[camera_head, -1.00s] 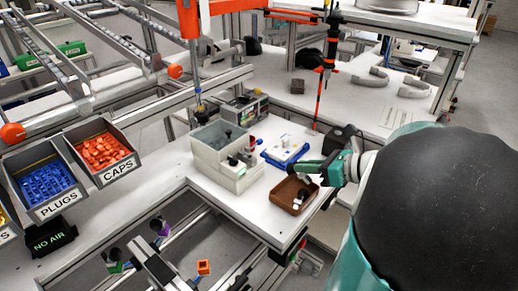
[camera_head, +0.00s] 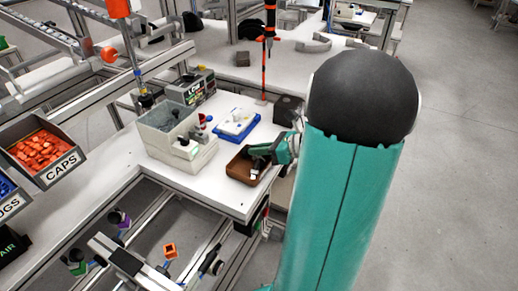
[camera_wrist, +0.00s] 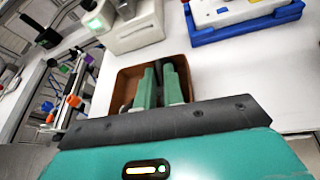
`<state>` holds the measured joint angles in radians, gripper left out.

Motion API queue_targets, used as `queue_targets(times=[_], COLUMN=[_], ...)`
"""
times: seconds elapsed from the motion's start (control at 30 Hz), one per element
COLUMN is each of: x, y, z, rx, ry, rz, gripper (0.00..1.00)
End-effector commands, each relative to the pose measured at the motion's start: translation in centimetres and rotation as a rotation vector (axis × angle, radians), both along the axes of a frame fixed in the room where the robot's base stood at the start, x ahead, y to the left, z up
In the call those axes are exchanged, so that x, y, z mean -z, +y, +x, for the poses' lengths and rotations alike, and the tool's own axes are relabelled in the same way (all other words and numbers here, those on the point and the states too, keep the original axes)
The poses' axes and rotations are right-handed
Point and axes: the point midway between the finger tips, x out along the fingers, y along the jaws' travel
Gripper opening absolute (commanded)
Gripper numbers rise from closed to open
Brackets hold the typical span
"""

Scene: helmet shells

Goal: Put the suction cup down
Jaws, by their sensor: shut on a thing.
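A brown tray (camera_head: 236,170) sits near the front right corner of the white bench, left of my arm. It also shows in the wrist view (camera_wrist: 124,84), below the fingers. My gripper (camera_head: 266,153) reaches in over the tray from the right, its green fingers pointing down into it. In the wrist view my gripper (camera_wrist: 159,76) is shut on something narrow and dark. The suction cup (camera_head: 256,164) appears as a small dark shape at the fingertips inside the tray. It is mostly hidden, and I cannot tell whether it touches the tray floor.
A pale bin (camera_head: 168,138) with parts stands left of the tray. A blue tray with a white top (camera_head: 236,125) lies behind it. A dark block (camera_head: 288,109) stands behind my gripper. A red and black vertical tool (camera_head: 269,50) hangs beyond. The bench front edge is close.

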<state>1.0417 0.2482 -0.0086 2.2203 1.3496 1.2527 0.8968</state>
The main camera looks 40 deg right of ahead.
Motion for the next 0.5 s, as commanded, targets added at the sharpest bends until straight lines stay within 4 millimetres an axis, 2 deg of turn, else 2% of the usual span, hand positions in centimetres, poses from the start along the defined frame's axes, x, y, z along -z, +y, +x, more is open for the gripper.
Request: queue_targets(times=[0.13,0.17,0.23,0.27,0.5], x=[0.42,0.36,0.35,0.35,0.31], y=[0.01,0.00,0.00,0.00,0.00], z=[0.00,0.00,0.00,0.00,-0.01], rx=[0.001,0.000,0.000,0.000,0.000], ry=[0.001,0.000,0.000,0.000,0.000], rz=[0.002,0.001,0.001,0.001,0.001], gripper=[0.00,0.16,0.29,0.32,0.32])
